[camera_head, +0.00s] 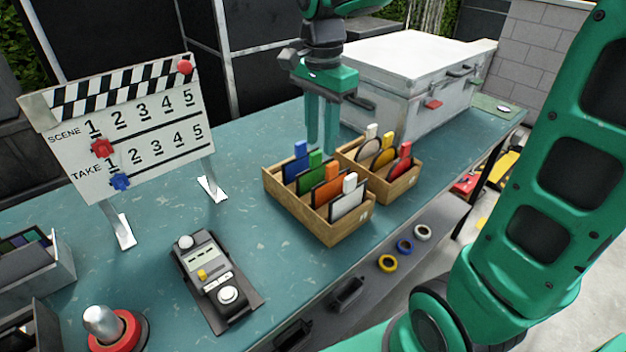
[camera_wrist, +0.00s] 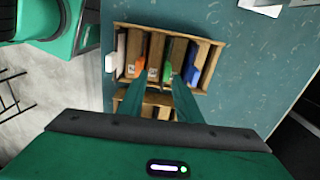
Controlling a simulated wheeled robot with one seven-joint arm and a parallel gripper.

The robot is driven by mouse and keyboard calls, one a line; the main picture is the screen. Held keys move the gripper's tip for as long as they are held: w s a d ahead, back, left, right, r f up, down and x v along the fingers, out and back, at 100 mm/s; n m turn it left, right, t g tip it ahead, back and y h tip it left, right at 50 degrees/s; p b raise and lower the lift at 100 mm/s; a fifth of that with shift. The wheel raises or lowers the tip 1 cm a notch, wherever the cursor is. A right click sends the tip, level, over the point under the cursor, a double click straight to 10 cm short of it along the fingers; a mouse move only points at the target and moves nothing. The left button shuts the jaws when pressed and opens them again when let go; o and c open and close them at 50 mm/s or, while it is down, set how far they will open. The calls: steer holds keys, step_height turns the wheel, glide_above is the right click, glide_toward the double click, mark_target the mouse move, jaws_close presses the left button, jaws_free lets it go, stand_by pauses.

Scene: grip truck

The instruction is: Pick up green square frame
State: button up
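The green square frame (camera_head: 310,175) stands in the nearer wooden box (camera_head: 335,232), between the blue frame (camera_head: 297,163) and the orange frame (camera_head: 327,185). A white frame (camera_head: 347,201) stands at the near end. In the wrist view, the green frame (camera_wrist: 167,73) shows near the box's middle, between the fingertips and nearer the right one. My gripper (camera_head: 322,145) points down over the boxes, above and behind the green frame in the head view. The wrist view shows my gripper (camera_wrist: 160,86) open, with nothing between its fingers.
A second wooden box (camera_head: 403,189) with white, yellow and red handled frames adjoins behind. A white case (camera_head: 405,75) stands at the back. A clapperboard (camera_head: 125,128) stands left, and a grey control device (camera_head: 215,280) lies in front. Bare tabletop (camera_head: 235,145) lies left of the boxes.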

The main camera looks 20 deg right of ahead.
mark_target(315, 154)
steer(key=shift+w+a, duration=0.25)
steer(key=shift+a, duration=0.2)
steer(key=shift+w+a+f, duration=0.1)
steer(key=shift+a+f, duration=0.05)
steer(key=shift+f, duration=0.2)
step_height(315, 154, down, 5)
steer(key=shift+r, duration=0.15)
steer(key=shift+w+d+f, duration=0.15)
steer(key=shift+f, duration=1.2)
steer(key=shift+w+d+f, duration=0.15)
steer(key=shift+f, duration=1.15)
steer(key=shift+c, duration=0.3)
jaws_close()
